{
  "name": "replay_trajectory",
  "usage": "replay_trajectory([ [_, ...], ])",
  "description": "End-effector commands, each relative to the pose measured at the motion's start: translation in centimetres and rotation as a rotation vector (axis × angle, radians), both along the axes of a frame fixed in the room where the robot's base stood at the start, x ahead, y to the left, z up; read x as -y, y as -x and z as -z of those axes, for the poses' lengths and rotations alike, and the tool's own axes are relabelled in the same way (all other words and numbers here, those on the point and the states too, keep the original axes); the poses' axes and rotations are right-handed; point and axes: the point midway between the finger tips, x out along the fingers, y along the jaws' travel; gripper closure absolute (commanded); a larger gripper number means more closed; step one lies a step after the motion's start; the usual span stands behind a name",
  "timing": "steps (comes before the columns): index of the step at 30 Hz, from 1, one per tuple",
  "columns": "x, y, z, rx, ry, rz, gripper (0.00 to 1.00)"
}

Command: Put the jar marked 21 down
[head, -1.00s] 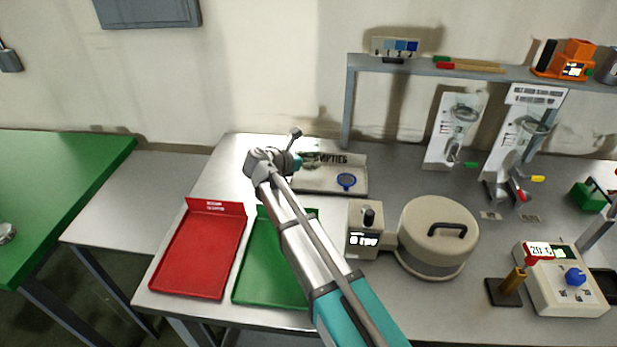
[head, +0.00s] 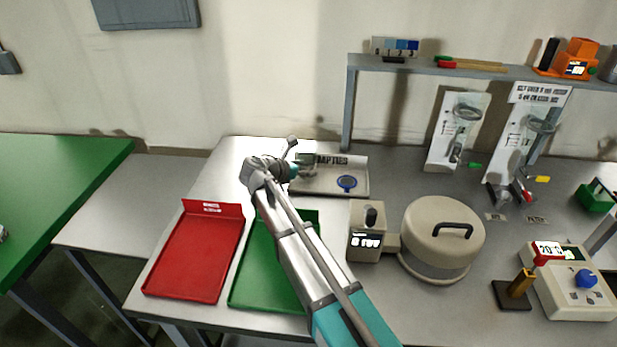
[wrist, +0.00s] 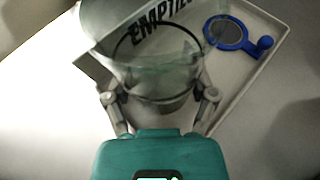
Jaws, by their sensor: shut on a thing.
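In the wrist view my gripper (wrist: 160,106) is shut around a clear glass jar (wrist: 155,70), one finger on each side of it. No number shows on the jar from here. The jar is over the pale tray marked EMPTIES (wrist: 265,85), and I cannot tell whether it touches the tray floor. In the head view my gripper (head: 300,168) is at the left part of the EMPTIES tray (head: 330,190), and the jar is too faint there to make out clearly.
A blue-rimmed round piece (head: 347,183) lies in the tray, right of the jar. A red tray (head: 195,260) and a green tray (head: 262,270) lie nearer. A beige lidded pot (head: 442,235) and a small display unit (head: 367,232) stand to the right.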

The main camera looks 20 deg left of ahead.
Motion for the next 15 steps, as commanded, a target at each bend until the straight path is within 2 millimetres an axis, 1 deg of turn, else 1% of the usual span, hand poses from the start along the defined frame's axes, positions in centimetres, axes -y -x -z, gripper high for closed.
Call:
replay_trajectory([
  [1, 0.01, 0.0, 0.84, 0.0, 0.0, 0.0, 0.86],
  [4, 0.01, 0.0, 1.31, 0.0, 0.0, 0.0, 0.86],
  [15, 0.01, 0.0, 1.4, 0.0, 0.0, 0.0, 0.86],
])
